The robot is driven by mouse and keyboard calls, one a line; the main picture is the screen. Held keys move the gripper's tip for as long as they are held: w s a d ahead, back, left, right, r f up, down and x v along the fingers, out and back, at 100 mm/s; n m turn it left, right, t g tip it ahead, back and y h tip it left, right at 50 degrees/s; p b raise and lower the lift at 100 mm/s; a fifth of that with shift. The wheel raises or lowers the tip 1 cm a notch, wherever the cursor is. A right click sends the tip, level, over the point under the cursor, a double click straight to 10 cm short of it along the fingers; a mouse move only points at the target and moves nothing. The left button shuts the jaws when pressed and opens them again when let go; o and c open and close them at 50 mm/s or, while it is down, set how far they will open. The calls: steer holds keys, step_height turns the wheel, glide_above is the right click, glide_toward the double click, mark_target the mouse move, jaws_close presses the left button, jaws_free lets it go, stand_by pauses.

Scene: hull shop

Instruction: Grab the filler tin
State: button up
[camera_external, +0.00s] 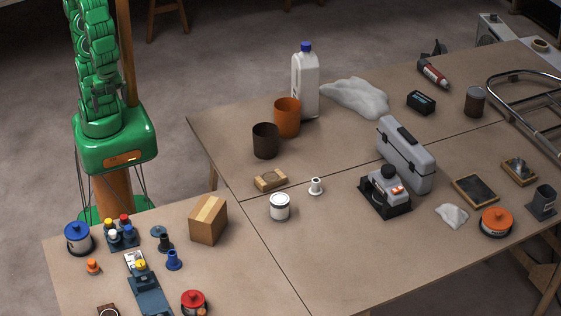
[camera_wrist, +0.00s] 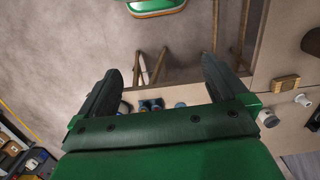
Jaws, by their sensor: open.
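Several tins stand on the tables, and I cannot read a label that says which is the filler tin.
A cardboard box (camera_external: 208,220), a wooden block (camera_external: 270,180) and a white spool (camera_external: 316,186) stand around the white tin. Dark and orange cups (camera_external: 287,117), a white jug (camera_external: 305,85) and a grey case (camera_external: 405,153) are farther back. The front middle table is clear.

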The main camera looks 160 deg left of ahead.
steer(key=s, duration=0.1)
steer(key=s+d, duration=0.1)
steer(key=s+f, duration=0.1)
steer(key=s, duration=0.1)
steer(key=shift+d, duration=0.3)
steer(key=shift+c, duration=0.6)
